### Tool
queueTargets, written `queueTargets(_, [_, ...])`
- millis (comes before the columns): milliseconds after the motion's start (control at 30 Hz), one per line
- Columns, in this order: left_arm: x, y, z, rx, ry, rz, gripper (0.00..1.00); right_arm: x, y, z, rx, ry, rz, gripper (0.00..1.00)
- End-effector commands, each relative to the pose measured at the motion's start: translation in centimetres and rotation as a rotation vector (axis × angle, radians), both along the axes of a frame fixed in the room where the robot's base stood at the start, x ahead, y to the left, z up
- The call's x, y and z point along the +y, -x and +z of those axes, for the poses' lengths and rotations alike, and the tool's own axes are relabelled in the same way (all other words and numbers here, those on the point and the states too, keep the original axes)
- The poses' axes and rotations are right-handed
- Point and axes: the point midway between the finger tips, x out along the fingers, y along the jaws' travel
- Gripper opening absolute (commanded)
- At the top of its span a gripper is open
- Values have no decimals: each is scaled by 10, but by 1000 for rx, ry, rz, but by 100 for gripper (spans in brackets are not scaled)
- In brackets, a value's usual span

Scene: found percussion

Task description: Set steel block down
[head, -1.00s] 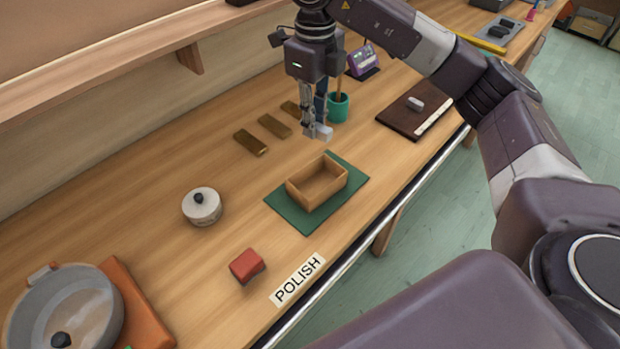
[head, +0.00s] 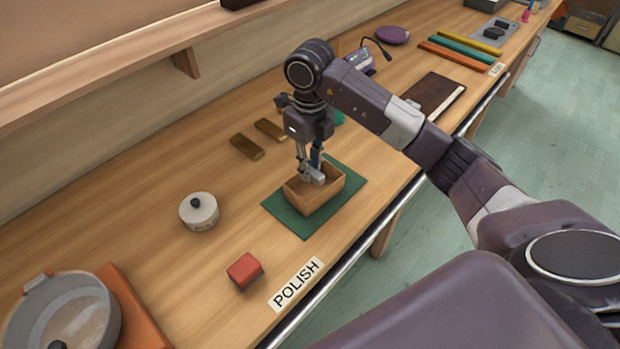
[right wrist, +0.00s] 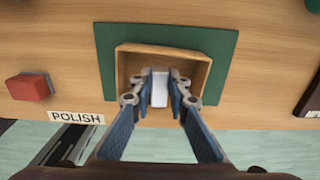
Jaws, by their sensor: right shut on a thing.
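The steel block (head: 315,175) is a small pale grey block. My right gripper (head: 311,174) is shut on it, at the mouth of an open wooden box (head: 319,204). The box sits on a green mat (head: 286,216). In the right wrist view the block (right wrist: 160,88) is between the two fingertips (right wrist: 160,90), with the box (right wrist: 205,56) around it in the picture. I cannot tell whether the block touches the box floor. My left gripper is not in view.
A red block (head: 244,270) and a POLISH label (head: 296,284) lie to the left of the mat. A dark board (head: 434,95) lies to the right.

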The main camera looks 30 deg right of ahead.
Motion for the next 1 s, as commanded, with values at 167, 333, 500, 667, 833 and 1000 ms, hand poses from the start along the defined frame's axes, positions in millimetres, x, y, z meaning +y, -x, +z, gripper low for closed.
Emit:
queueTargets(167, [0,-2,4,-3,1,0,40,0,0,-10,0,-1,1,0])
queueTargets(333, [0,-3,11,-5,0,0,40,0,1,-34,2,0,-1,0])
queueTargets(500, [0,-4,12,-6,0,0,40,0,-1,-48,-3,0,1,0])
queueTargets(667, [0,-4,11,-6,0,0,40,0,-1,-48,-3,0,1,0])
queueTargets(833, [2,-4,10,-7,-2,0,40,0,0,-50,-2,0,1,21])
queueTargets(1000, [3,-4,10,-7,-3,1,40,0,0,-50,-2,0,1,33])
